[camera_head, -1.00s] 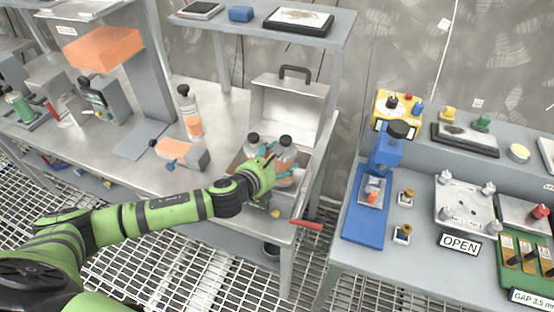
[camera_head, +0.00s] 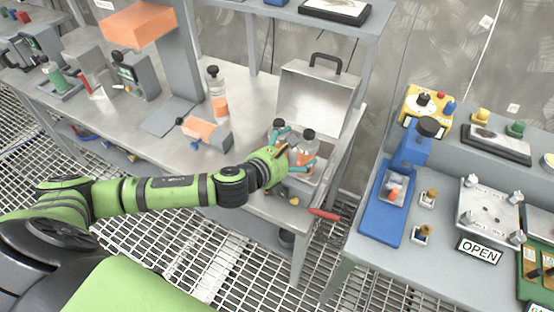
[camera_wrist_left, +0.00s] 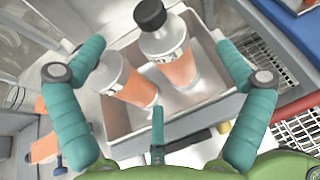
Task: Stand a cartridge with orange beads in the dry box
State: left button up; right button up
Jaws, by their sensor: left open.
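The dry box is a metal case with its lid (camera_head: 316,98) raised. In the left wrist view, the right cartridge (camera_wrist_left: 178,62) and the left cartridge (camera_wrist_left: 128,82) stand inside the box wall (camera_wrist_left: 122,148), slightly apart. My left gripper (camera_head: 297,151) is open at the box, its teal fingers spread to either side of the cartridges. My right gripper is out of view.
Another orange-bead cartridge (camera_head: 218,97) stands on the bench, and an orange-and-grey item (camera_head: 205,133) lies nearer. A red handle (camera_head: 324,214) sticks out past the bench edge. A blue press (camera_head: 386,205) stands on the right bench, across a gap.

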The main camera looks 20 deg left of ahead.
pick_arm(q)
jog(key=v, duration=0.7)
jog(key=shift+s+r+b, duration=0.15)
jog(key=shift+s+b, duration=0.15)
jog(key=shift+b, duration=0.15)
dwell(0.7)
